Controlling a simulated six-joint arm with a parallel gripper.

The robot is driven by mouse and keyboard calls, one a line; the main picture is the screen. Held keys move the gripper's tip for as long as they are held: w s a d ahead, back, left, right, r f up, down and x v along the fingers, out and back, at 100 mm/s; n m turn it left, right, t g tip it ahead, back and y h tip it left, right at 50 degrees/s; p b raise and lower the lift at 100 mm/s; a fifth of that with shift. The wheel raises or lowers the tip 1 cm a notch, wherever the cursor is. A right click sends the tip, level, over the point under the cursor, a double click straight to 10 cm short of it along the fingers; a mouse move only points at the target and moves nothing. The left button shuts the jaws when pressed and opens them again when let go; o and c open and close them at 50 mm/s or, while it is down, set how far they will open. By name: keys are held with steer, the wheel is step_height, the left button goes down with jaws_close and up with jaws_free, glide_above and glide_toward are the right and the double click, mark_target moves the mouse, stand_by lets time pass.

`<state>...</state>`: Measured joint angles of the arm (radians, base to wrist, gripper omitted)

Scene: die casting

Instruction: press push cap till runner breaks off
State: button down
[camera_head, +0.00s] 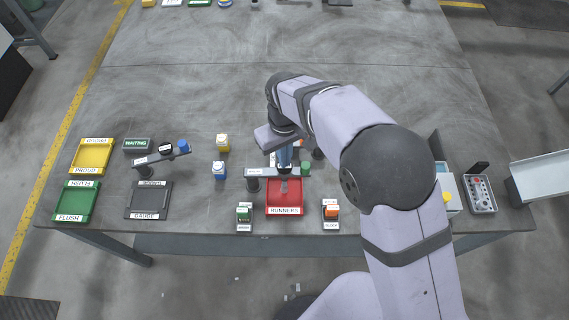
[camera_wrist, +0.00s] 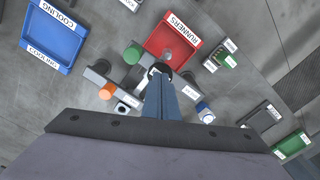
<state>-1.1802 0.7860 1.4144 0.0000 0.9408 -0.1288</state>
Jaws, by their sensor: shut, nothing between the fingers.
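My gripper (camera_head: 285,168) points down at the labelled station (camera_head: 258,172) behind the red RUNNERS tray (camera_head: 284,210). Its blue fingers are shut with nothing between them. In the wrist view the fingertips (camera_wrist: 158,74) meet a dark round part at the station, beside the red tray (camera_wrist: 183,29). I cannot tell how firmly they touch, and any push cap under them is hidden. A green cap (camera_head: 305,168) is on the station's right end; it also shows in the wrist view (camera_wrist: 132,54). A small grey piece (camera_wrist: 168,55) shows at the tray's near edge; whether it is a runner is unclear.
An orange-topped part (camera_wrist: 106,91) stands close to the fingers. A blue COOLING tray (camera_wrist: 52,38) lies farther left in the wrist view. Yellow (camera_head: 91,156) and green FLUSH (camera_head: 76,202) trays are at far left.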

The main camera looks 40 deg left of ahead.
steer(key=shift+s+d+f+b, duration=0.15)
steer(key=shift+f+b, duration=0.5)
steer(key=shift+f, duration=0.65)
steer(key=shift+r, duration=0.15)
stand_by(0.3)
steer(key=shift+r+p, duration=3.1)
steer(key=shift+r, duration=0.9)
steer(key=shift+w+a, duration=0.25)
steer(key=shift+a, duration=0.2)
steer(key=s+d+f+m+h, duration=0.1)
steer(key=s+d+f, duration=0.15)
steer(key=d, duration=0.45)
steer(key=s+d+f+m+h, duration=0.1)
steer(key=s+d+f, duration=0.1)
steer(key=d+f, duration=0.35)
steer(key=w+d+r+m, duration=0.2)
steer(key=d+r+m, duration=0.1)
steer(key=d, duration=0.8)
steer(key=w+d+r+m+y+b, duration=0.1)
steer(key=d+r+m, duration=0.3)
steer(key=d, duration=0.8)
steer(key=w+d+r+m+y+b, duration=0.1)
steer(key=w+d+r+m, duration=0.2)
steer(key=d+m, duration=0.3)
steer(key=w+d, duration=0.1)
steer(key=d, duration=0.4)
steer(key=shift+d+r, duration=0.25)
steer(key=shift+r, duration=0.15)
